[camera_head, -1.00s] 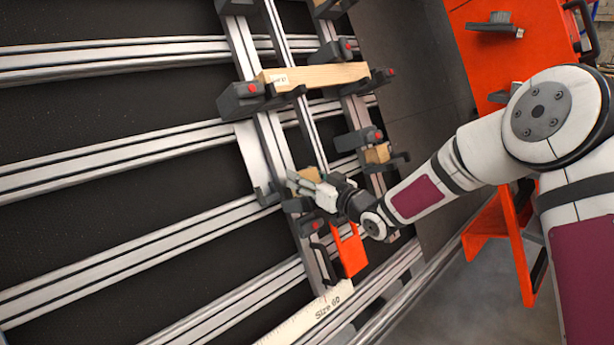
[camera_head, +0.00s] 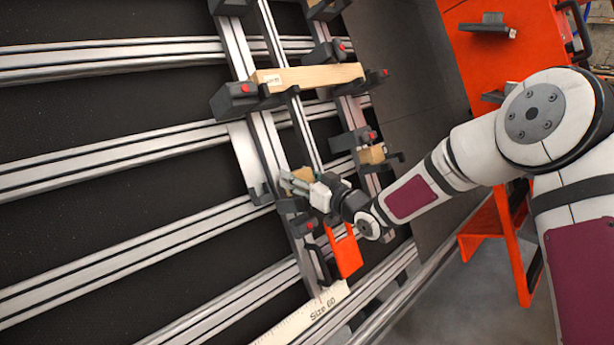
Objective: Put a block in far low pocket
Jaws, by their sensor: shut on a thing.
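A small wooden block (camera_head: 303,174) is at the fingertips of my gripper (camera_head: 293,182). My gripper is shut on this block, beside the left upright rail, and the fingers hide part of it. Dark pocket brackets (camera_head: 294,204) lie just below the fingers. Whether the block touches a bracket cannot be told. Another small wooden block (camera_head: 372,154) sits in a dark holder (camera_head: 395,159) on the right upright rail. Which pocket is the far low one is not marked in the view.
A long wooden beam (camera_head: 315,76) spans the rails above my gripper. An orange clamp piece (camera_head: 345,252) hangs just below it. An orange cart (camera_head: 495,60) stands at the right.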

